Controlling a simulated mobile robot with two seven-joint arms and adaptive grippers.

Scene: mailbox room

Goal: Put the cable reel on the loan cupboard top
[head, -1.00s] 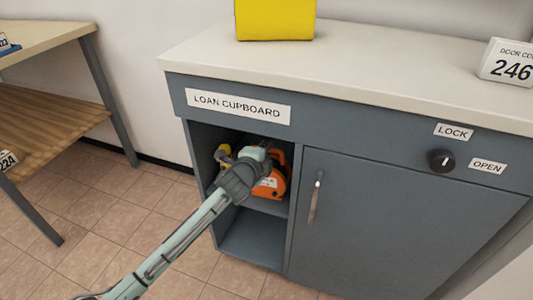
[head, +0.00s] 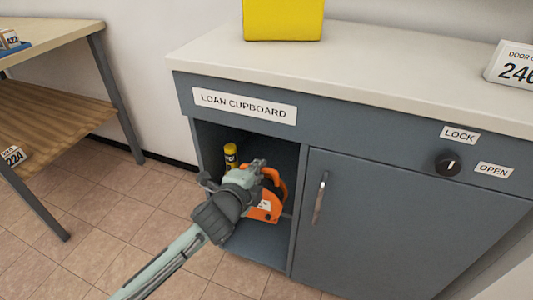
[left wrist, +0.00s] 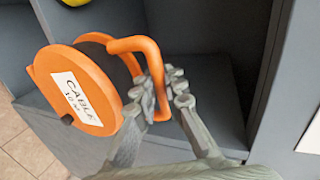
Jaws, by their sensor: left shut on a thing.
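The orange cable reel (left wrist: 88,88) has a white label reading "CABLE" and an orange handle. My left gripper (left wrist: 160,98) is shut on the reel's handle in the left wrist view. In the head view the reel (head: 268,205) is at the mouth of the cupboard's open bay, partly hidden behind my left gripper (head: 258,180). The loan cupboard (head: 370,200) is grey-blue with a pale top (head: 390,70) above the bay. My right gripper is not in view.
A yellow box (head: 283,18) stands at the back of the cupboard top, and a number sign (head: 513,66) stands at its right. A yellow can (head: 230,156) is inside the bay. The top between box and sign is clear. A wooden shelf table (head: 60,105) is at left.

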